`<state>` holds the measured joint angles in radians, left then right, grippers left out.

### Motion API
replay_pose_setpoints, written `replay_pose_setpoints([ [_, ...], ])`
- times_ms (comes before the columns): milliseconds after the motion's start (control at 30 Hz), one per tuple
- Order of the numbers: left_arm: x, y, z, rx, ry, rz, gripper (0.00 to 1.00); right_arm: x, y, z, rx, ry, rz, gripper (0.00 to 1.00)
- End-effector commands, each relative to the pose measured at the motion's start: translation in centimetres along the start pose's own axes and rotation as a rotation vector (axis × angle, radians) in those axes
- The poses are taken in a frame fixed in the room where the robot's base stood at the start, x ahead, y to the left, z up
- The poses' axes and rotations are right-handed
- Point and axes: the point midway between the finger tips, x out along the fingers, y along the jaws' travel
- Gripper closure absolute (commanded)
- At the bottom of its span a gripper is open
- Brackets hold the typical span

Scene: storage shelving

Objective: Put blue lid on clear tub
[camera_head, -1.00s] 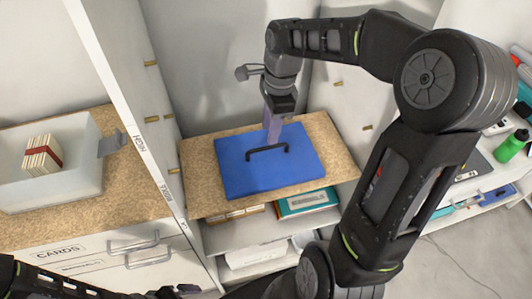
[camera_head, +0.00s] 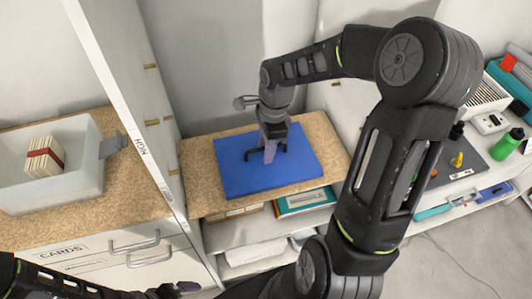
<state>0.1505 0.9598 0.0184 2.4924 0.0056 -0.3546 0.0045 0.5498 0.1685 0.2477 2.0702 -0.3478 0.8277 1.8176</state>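The blue lid (camera_head: 240,175) lies flat on a cork-topped shelf in the middle bay, with a dark bar handle (camera_head: 282,152) on top. My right gripper (camera_head: 269,156) points down at the handle, its fingers at or around the bar. I cannot tell whether it is closed on it. The clear tub (camera_head: 85,190) stands on the cork counter at the left and holds a banded stack of cards (camera_head: 44,157). My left arm shows at the bottom left; a dark part that may be its gripper (camera_head: 172,290) is at the bottom edge, its fingers unclear.
A white upright divider (camera_head: 125,110) stands between tub and lid. A grey tab (camera_head: 117,142) sits at the tub's right side. Books (camera_head: 305,200) lie on the shelf below the lid. At right, a bench holds a green bottle (camera_head: 507,145) and tools.

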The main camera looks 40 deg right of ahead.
Motion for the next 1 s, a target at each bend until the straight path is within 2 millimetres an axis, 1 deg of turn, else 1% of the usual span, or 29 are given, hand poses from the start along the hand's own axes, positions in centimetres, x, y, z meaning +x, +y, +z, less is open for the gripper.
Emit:
replay_pose_setpoints([
  [567,0.02,-0.01,0.01,0.0,0.0,0.0,0.0,0.07,-0.03,0.0,0.001,0.0,-0.001,0.64],
  [667,0.02,0.0,0.01,0.0,0.0,0.0,0.0,0.07,-0.03,0.0,0.001,0.0,-0.001,0.71],
  [1000,0.02,0.0,0.01,0.0,0.0,0.0,0.0,0.07,-0.03,0.0,0.001,0.0,-0.001,0.99],
])
